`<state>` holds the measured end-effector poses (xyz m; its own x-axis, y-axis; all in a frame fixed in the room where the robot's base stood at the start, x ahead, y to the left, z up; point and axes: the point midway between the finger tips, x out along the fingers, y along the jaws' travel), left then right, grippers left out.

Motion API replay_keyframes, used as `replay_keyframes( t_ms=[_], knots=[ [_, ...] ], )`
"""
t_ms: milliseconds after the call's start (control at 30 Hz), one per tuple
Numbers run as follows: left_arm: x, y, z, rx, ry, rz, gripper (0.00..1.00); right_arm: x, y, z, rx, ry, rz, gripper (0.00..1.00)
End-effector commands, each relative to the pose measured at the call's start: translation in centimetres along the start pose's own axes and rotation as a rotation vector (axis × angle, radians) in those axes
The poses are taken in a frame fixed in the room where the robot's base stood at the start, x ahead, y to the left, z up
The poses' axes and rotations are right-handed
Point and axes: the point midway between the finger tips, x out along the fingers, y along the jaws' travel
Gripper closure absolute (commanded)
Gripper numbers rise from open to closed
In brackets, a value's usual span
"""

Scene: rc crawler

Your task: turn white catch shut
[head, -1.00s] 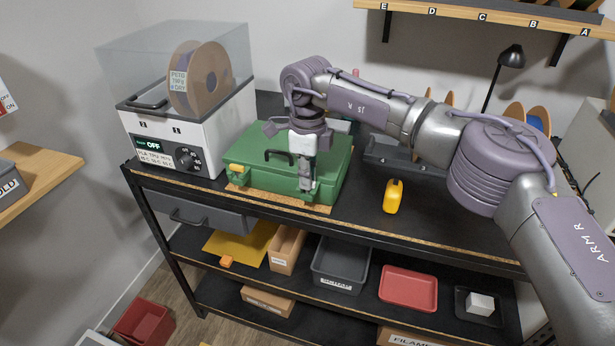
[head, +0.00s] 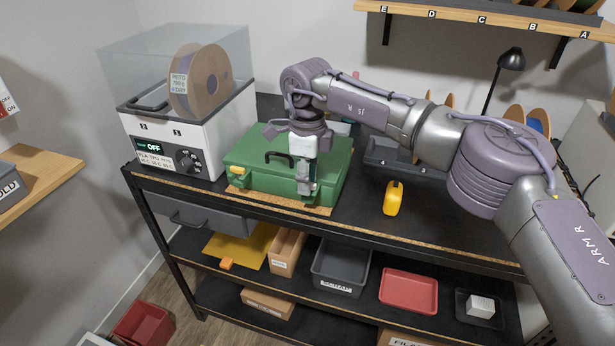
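A green case (head: 252,183) with a black carry handle (head: 280,157) lies closed on the bench. A yellow catch (head: 237,172) sits at the left of its front face. My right gripper (head: 304,188) points down at the right part of the case's front, where it covers the surface. A small pale patch shows at its fingertips, but I cannot make out the white catch clearly or its angle. I cannot tell whether the fingers touch it, or whether they are open or shut. My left gripper is not in view.
The case rests on a wooden board (head: 318,208). A white dryer box (head: 187,137) with a filament spool stands close on the left. A yellow tool-like object (head: 393,198) lies to the right. The bench top (head: 440,222) is clear at the front right.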

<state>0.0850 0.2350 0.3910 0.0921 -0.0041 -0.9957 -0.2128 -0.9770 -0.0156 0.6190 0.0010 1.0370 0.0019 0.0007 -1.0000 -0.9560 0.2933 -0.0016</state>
Motion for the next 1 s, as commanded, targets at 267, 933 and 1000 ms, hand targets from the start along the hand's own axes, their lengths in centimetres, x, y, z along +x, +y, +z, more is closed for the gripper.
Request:
replay_keyframes(
  t_ms=[267,933,1000],
  knots=[
    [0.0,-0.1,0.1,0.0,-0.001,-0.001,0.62,-0.7,-0.1,-0.1,0.003,0.0,-0.002,0.62],
    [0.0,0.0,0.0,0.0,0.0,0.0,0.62,-8.0,0.0,0.0,0.0,0.0,-0.001,0.62],
    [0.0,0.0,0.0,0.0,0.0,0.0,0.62,-8.1,0.0,0.0,0.0,0.0,0.0,0.62]
  ],
)
